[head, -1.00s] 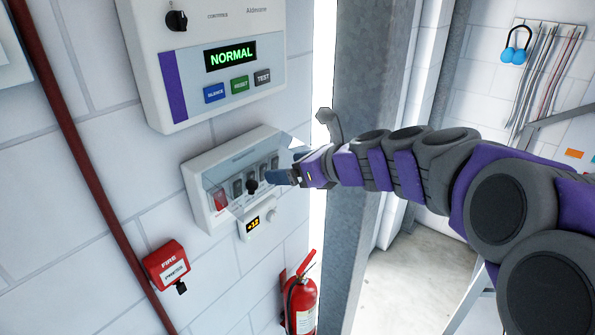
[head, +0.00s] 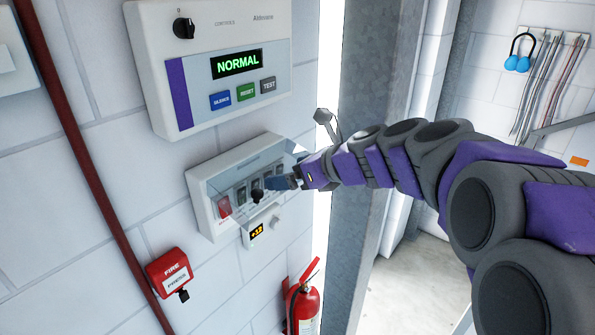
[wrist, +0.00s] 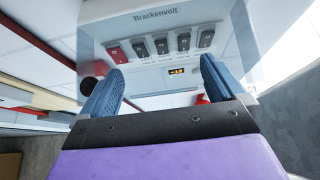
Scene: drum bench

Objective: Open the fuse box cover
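The fuse box (head: 207,218) is a pale wall box with a red switch and several grey switches; it also shows in the wrist view (wrist: 180,14), labelled "Brackenvolt". Its clear cover (wrist: 240,62) appears tilted out from the front; how far is hard to tell. My gripper (head: 275,183) is at the right part of the box front. In the wrist view my gripper's blue fingers (wrist: 160,85) are wide apart with nothing visibly held. Contact with the cover cannot be told.
A control panel (head: 210,100) reading NORMAL is above the box. A small display unit (head: 257,232) sits just below it. A red fire call point (head: 169,270) and a red pipe (head: 75,140) are left. A fire extinguisher (head: 302,305) is below right, beside a grey post (head: 355,240).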

